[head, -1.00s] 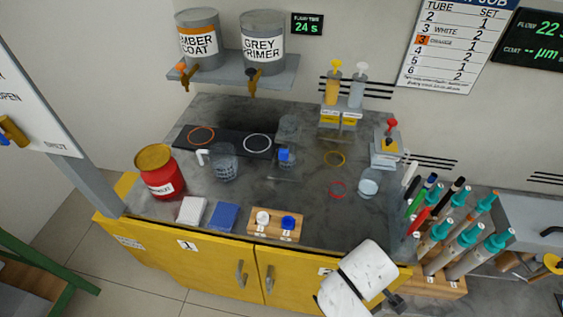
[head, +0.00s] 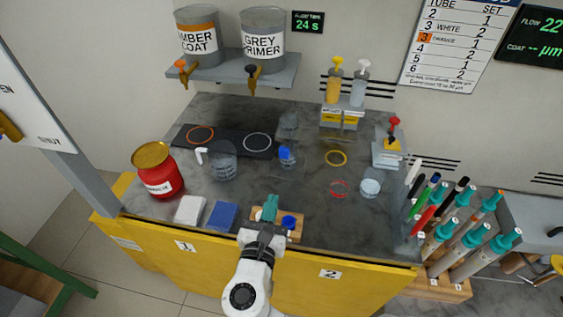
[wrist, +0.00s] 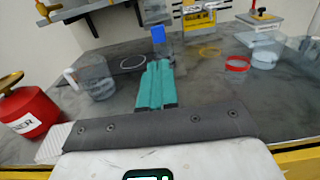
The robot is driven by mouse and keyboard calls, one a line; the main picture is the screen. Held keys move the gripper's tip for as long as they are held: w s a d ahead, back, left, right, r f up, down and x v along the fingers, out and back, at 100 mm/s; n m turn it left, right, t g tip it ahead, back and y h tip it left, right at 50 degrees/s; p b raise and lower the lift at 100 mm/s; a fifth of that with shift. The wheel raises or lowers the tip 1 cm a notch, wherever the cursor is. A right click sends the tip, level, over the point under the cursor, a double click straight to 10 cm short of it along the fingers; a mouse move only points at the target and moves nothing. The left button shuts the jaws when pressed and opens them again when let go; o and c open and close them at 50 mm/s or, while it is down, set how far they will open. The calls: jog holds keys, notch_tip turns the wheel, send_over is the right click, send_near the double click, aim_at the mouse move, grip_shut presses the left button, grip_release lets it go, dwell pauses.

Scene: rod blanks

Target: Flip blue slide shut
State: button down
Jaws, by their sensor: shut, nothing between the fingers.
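A small blue piece (head: 285,152), which looks like the blue slide, sits on a clear fixture in the middle of the counter. It also shows in the wrist view (wrist: 158,34), beyond my fingertips. I cannot tell whether it is open or shut. My gripper (head: 270,205) has teal fingers, shut together and empty. It is over the front edge of the counter, at the wooden block, nearer the front than the blue piece and apart from it. The fingers also fill the middle of the wrist view (wrist: 159,70).
A wooden block (head: 292,235) with a blue knob (head: 289,222) is partly hidden by my gripper. A clear jug (head: 223,163) and red can (head: 157,172) stand left. A clear cup (head: 370,187) stands right.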

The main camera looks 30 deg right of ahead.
aim_at(284, 152)
jog(key=shift+a+r, duration=0.1)
jog(key=shift+a, duration=0.05)
jog(key=shift+w, duration=0.1)
jog(key=p+x, duration=0.1)
jog(key=x, duration=1.2)
jog(key=shift+r+p, duration=0.15)
jog(key=shift+p, duration=0.2)
jog(key=shift+w+d, duration=0.3)
jog(key=shift+d, duration=0.1)
jog(key=b+x, duration=0.1)
jog(key=x, duration=0.1)
jog(key=shift+w+d, duration=0.3)
jog(key=shift+w+d+b, duration=0.15)
jog(key=shift+w+b, duration=0.05)
jog(key=shift+b, duration=0.1)
